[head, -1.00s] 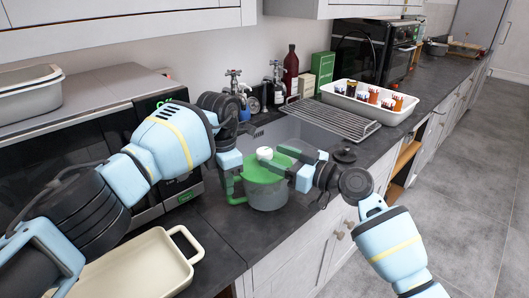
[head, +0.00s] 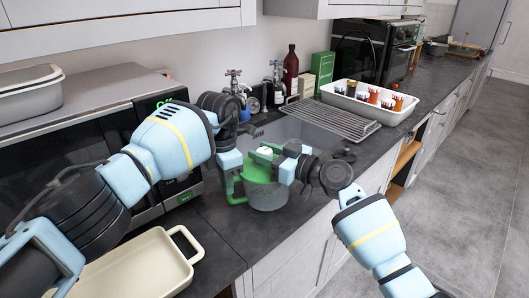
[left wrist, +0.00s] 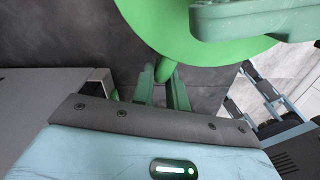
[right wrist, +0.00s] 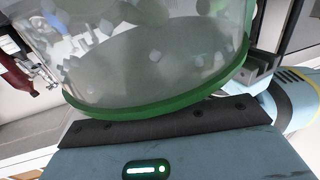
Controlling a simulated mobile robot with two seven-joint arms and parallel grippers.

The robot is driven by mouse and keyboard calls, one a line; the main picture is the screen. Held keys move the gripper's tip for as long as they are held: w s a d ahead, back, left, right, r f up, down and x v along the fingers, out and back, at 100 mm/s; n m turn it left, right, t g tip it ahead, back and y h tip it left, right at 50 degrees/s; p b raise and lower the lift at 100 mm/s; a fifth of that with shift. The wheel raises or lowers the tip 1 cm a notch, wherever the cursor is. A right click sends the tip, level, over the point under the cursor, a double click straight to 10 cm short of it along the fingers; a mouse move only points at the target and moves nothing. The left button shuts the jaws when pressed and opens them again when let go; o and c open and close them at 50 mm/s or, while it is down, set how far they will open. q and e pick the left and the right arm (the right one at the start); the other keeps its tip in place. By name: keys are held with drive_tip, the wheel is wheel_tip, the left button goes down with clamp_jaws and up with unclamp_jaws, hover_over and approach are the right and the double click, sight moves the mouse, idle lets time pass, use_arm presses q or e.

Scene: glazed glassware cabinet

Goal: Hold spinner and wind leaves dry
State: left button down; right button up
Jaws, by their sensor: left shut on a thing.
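The salad spinner stands on the dark counter in front of the sink. Its clear bowl (head: 268,196) has a green lid (head: 257,175) with a pale knob (head: 264,151) on top and a green handle at the left. My left gripper (head: 232,184) is shut on that handle; the left wrist view shows the handle (left wrist: 165,72) between its fingers (left wrist: 162,90). My right gripper (head: 272,154) is at the knob above the lid. Its fingers are partly hidden, and I cannot tell whether they grip the knob. The cloudy bowl with pale bits (right wrist: 150,55) fills the right wrist view, hiding those fingers.
A cream tray (head: 140,268) lies at the front left, below a microwave (head: 85,150). Behind the spinner are the sink, taps (head: 234,82) and a drying rack (head: 337,121). A white tub of jars (head: 370,101) stands farther right. The counter's front edge is close to the spinner.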

drive_tip(key=shift+c, duration=1.1)
drive_tip(key=shift+w+d+f+n+g+y, duration=0.1)
drive_tip(key=shift+n+g+y, duration=0.7)
drive_tip(key=shift+g, duration=0.55)
drive_tip(key=shift+w+n+g+y, duration=0.1)
drive_tip(key=shift+n+g+y, duration=0.4)
drive_tip(key=shift+n+g, duration=0.7)
drive_tip(key=shift+s+g, duration=0.25)
drive_tip(key=shift+g, duration=0.5)
drive_tip(key=o, duration=1)
drive_tip(key=v, duration=1.2)
